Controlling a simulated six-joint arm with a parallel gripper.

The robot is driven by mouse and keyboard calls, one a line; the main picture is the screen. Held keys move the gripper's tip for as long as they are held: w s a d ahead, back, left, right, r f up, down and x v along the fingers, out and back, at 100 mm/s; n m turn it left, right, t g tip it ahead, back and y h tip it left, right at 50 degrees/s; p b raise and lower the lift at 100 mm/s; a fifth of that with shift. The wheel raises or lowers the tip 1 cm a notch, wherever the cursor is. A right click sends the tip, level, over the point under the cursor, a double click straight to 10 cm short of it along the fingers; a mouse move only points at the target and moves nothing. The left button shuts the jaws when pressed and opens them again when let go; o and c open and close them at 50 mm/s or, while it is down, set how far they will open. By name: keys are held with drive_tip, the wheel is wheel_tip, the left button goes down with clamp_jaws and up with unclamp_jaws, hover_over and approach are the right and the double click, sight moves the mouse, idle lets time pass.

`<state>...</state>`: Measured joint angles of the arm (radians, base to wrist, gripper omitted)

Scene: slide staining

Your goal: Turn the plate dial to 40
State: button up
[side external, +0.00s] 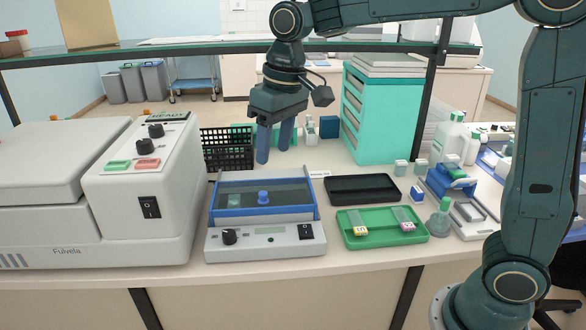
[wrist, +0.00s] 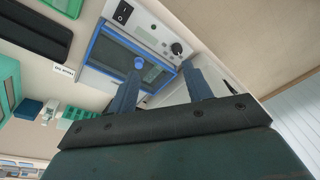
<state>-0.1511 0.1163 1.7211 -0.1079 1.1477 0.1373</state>
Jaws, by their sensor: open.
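The plate device (side external: 265,244) is a grey box with a blue-framed dark lid on the bench. Its black dial (side external: 229,237) sits at the left of its front panel, beside a small display. The dial also shows in the wrist view (wrist: 177,48). The dial's setting is too small to read. A blue knob (side external: 263,197) stands on the lid. My gripper (side external: 275,150) is open and empty, pointing down above and behind the device, apart from the dial. In the wrist view, my gripper's two fingers (wrist: 160,85) are spread below the device.
A large grey centrifuge-like machine (side external: 140,185) stands close left of the device. A black tray (side external: 362,189) and a green tray (side external: 383,240) with slides lie right. A black rack (side external: 228,148) and teal drawers (side external: 383,115) stand behind. A glass shelf (side external: 200,48) crosses above.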

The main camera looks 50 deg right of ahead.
drive_tip(key=g, duration=0.2)
hover_over(229, 232)
wheel_tip(229, 232, down, 7)
drive_tip(key=shift+d+n, duration=0.3)
drive_tip(key=shift+d, duration=0.05)
drive_tip(key=shift+f, duration=0.1)
drive_tip(key=f, duration=1.3)
drive_tip(key=shift+a+f, duration=0.25)
drive_tip(key=shift+a, duration=0.05)
drive_tip(key=c, duration=1)
